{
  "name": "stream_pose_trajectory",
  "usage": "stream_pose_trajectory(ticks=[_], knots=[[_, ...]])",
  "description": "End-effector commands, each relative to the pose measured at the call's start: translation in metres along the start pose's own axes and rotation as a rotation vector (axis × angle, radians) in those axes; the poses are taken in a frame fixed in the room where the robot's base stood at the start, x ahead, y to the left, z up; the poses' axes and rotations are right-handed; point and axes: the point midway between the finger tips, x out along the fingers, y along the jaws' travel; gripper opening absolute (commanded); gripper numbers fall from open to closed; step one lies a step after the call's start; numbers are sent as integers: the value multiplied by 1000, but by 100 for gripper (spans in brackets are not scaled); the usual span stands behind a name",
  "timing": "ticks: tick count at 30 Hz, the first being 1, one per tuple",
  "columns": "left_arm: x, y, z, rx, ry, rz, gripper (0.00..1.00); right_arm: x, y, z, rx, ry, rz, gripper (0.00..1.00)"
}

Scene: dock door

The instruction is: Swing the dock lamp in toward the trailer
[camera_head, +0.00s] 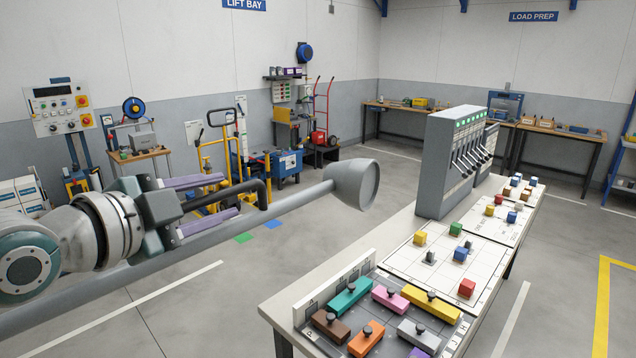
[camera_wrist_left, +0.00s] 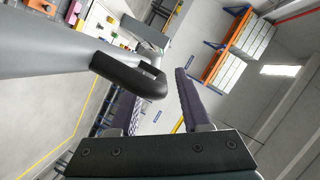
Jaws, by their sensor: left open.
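The dock lamp has a grey flared head (camera_head: 352,184) on a long grey tube (camera_head: 300,197) that crosses the head view from the lower left. A black bent handle (camera_head: 262,195) is fixed to the tube; it also shows in the left wrist view (camera_wrist_left: 150,86). My left gripper (camera_head: 230,196) is open, its two purple fingers on either side of the handle's bar. In the left wrist view the handle's bend lies close to the fingertips, partly hiding the left finger; contact cannot be told. My right gripper is not in view. The trailer is not identifiable.
A white table (camera_head: 285,302) with coloured blocks and a grey lever cabinet (camera_head: 447,160) stands right of the lamp. A yellow trolley (camera_head: 205,160) and a blue cart (camera_head: 287,166) stand behind.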

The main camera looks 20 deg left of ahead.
Motion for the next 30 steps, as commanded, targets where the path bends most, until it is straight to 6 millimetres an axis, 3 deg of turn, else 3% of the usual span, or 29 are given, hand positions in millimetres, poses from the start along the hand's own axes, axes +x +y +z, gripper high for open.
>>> stream_pose_trajectory(ticks=[13, 25, 30], knots=[[9, 0, 0, 0, 0, 1, 46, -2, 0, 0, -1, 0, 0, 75], [9, 0, 0, 0, 0, 1, 1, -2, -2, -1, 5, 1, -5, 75], [9, 0, 0, 0, 0, 1, 0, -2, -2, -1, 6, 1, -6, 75]])
